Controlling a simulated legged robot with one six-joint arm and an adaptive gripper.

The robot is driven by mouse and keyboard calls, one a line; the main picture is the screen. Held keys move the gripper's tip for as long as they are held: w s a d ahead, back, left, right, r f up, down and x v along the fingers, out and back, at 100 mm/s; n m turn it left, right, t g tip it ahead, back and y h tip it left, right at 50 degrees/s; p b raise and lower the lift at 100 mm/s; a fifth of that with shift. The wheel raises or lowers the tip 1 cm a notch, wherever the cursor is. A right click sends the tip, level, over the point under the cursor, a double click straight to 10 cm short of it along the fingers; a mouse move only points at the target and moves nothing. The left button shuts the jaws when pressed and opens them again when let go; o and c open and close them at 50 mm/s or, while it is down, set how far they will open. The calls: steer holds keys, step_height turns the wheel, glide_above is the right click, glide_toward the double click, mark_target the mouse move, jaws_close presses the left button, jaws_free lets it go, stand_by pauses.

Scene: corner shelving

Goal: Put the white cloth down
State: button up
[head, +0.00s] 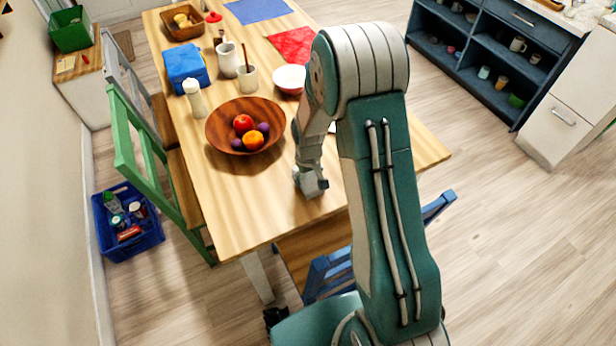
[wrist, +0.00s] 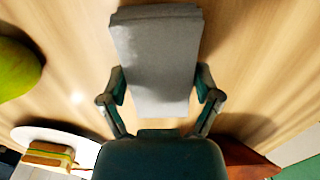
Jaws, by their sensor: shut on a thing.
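The white cloth (wrist: 155,55) looks like a folded, pale grey-white block in the wrist view. It lies between the two fingers of my gripper (wrist: 160,78), which is shut on it, with wood grain behind it. In the head view my gripper (head: 311,184) points down over the near right part of the wooden table (head: 235,215). The cloth is hard to make out there, and I cannot tell whether it touches the tabletop.
A wooden fruit bowl (head: 218,137) stands left of my gripper. A white-and-red bowl (head: 289,79), a red cloth (head: 292,46) and a blue folded stack (head: 185,68) are farther back. The table's near left corner is bare. A white plate (wrist: 75,138) shows in the wrist view.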

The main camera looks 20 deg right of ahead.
mark_target(308, 177)
steer(key=o, duration=1)
steer(key=shift+f, duration=0.1)
steer(key=s+r+m+t, duration=0.1)
steer(key=s+r, duration=0.4)
steer(key=r, duration=0.8)
steer(key=s+r+t, duration=0.2)
steer(key=s+r, duration=0.2)
steer(key=r, duration=1)
steer(key=shift+s+r+m+t, duration=0.2)
steer(key=shift+s+r+t, duration=0.55)
steer(key=shift+s, duration=1.6)
steer(key=shift+s+r+m+t, duration=0.1)
steer(key=shift+s+r+m, duration=0.1)
steer(key=shift+s+r, duration=1.65)
steer(key=shift+s+r+m+t, duration=0.2)
steer(key=shift+s+r+t, duration=0.25)
steer(key=shift+s, duration=2.45)
steer(key=shift+w, duration=0.1)
